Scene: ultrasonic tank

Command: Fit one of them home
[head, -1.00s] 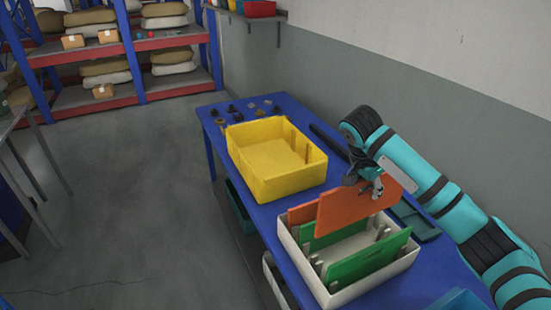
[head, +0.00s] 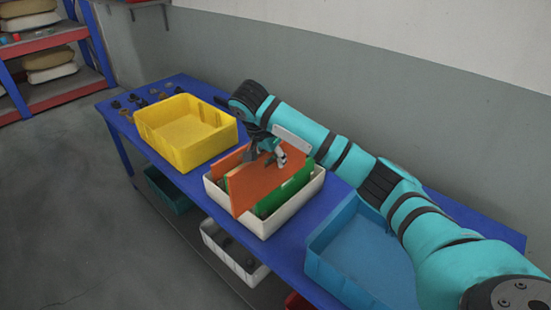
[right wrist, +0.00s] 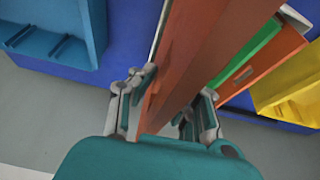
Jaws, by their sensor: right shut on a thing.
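My right gripper (head: 272,155) is shut on the top edge of an orange panel (head: 262,187), held upright over the white tank (head: 292,213). The panel's lower near corner overlaps the tank's near wall in the head view; I cannot tell whether it sits in a slot. A green panel (head: 288,192) stands in the tank to its right, and another orange panel (head: 226,163) stands on its left. In the right wrist view the fingers (right wrist: 170,98) clasp the held panel (right wrist: 200,55) from both sides; a green panel (right wrist: 245,52) and the other orange one (right wrist: 265,62) are beside it.
A yellow bin (head: 190,152) stands on the blue table left of the tank, and a blue bin (head: 318,262) stands to its right. Small dark parts (head: 135,99) lie at the table's far left end. A grey wall (head: 330,95) runs behind. More bins are below the table.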

